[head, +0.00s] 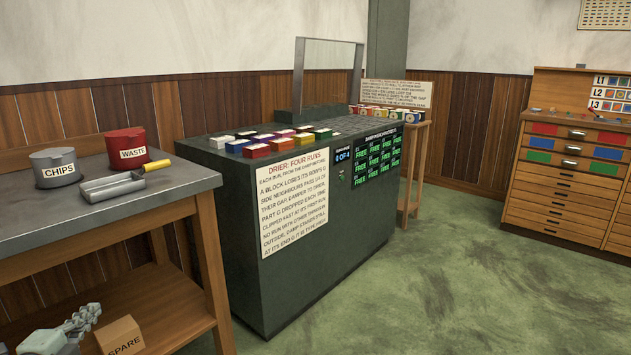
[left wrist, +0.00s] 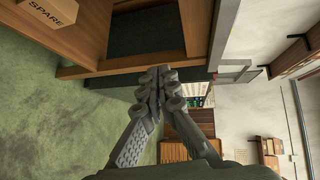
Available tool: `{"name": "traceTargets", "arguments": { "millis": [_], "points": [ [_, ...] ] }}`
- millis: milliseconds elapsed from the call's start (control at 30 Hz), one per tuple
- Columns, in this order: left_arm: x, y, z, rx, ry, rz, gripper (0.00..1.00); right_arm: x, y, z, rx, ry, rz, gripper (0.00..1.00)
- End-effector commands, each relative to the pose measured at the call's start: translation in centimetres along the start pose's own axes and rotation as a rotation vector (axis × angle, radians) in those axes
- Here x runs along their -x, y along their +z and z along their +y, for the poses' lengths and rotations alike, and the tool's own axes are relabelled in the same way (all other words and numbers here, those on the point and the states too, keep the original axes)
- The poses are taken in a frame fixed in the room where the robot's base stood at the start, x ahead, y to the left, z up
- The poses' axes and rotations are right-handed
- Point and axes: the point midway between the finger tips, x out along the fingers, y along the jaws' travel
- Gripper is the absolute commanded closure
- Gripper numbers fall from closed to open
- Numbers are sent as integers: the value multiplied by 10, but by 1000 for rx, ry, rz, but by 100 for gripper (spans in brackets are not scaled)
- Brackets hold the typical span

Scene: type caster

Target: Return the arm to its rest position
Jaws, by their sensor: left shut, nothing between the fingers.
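My left gripper (head: 92,312) shows at the bottom left of the head view, low in front of the wooden bench. In the left wrist view the left gripper (left wrist: 160,75) has its fingertips together with nothing between them. The bench's wooden frame lies beyond the fingertips in that view; I cannot tell the exact gap. My right gripper is in neither view.
A workbench (head: 120,206) at left holds a CHIPS pot (head: 55,168), a red WASTE pot (head: 126,149) and a metal scoop (head: 112,187). A SPARE box (head: 121,337) sits on its lower shelf. A green drier cabinet (head: 300,275) bears coloured blocks. Green floor (head: 480,290) is clear at right.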

Motion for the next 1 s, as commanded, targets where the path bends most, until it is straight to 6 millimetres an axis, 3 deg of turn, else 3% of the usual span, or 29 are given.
{"name": "traceTargets", "arguments": {
  "millis": [33,200,400,500,600,700,833,1000],
  "points": [
    [8,1,42,120,75,-61,100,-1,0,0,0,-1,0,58],
    [49,-10,164,463,315,-265,100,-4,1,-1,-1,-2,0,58],
    [123,-62,287,796,595,-502,100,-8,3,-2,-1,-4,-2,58],
    [161,-95,330,922,720,-606,100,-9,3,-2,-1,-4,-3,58],
    [193,-122,357,1007,818,-689,100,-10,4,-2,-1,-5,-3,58],
    [213,-141,372,1056,881,-741,100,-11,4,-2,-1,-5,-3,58],
    [225,-152,380,1082,915,-771,100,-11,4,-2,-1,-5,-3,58],
    [225,-152,380,1083,917,-773,100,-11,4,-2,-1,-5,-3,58]
  ]
}}
